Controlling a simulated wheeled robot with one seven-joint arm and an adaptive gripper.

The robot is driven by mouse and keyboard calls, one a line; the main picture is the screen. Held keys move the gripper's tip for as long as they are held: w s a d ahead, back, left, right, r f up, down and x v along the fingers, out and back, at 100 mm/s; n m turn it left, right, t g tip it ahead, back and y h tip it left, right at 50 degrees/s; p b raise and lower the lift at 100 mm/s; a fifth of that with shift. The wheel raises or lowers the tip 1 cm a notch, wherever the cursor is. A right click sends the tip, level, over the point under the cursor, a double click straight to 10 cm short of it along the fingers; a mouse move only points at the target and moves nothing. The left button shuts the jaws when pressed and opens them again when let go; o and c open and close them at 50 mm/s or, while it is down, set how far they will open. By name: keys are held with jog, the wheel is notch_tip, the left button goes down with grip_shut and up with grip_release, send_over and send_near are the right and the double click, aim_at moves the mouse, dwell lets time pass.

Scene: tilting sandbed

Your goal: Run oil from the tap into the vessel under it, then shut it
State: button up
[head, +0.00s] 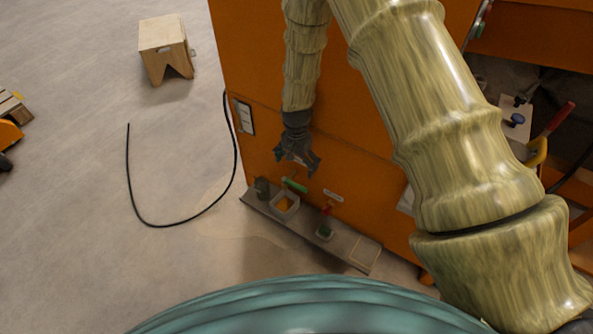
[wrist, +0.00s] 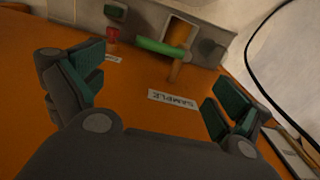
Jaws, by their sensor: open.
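The tap (wrist: 176,70) juts from the orange panel above a SAMPLE label (wrist: 173,99). Its green lever (wrist: 160,47) lies crosswise in the wrist view and also shows in the head view (head: 295,186). The pale square vessel (head: 276,208) stands on the ledge below the tap, with orange-yellow inside; I cannot tell if that is oil. It is partly hidden behind the lever in the wrist view (wrist: 199,37). My gripper (head: 298,166) is open and empty, above and apart from the lever. Its two green-padded fingers are spread in the wrist view (wrist: 155,92).
A grey ledge (head: 347,250) runs along the panel's foot. It holds a dark canister (head: 262,188) and a small green-topped container (head: 324,232) below a red-handled tap (head: 327,209). A black hose (head: 178,226) lies on the floor at left. A wooden stool (head: 165,45) stands farther back.

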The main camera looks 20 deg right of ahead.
jog(key=shift+r, duration=0.7)
jog(key=s+d+f+n, duration=0.2)
jog(key=s+f, duration=0.4)
jog(key=s, duration=0.5)
jog(key=s+d+f+n, duration=0.25)
jog(key=s+f, duration=0.35)
jog(key=s, duration=0.5)
jog(key=s+d+n, duration=0.1)
jog(key=s+n, duration=0.3)
jog(key=s, duration=1.4)
notch_tip(320, 180, up, 17)
jog(key=p, duration=1.6)
jog(key=shift+r+p, duration=0.15)
jog(key=shift+p, duration=0.2)
jog(key=shift+c, duration=0.4)
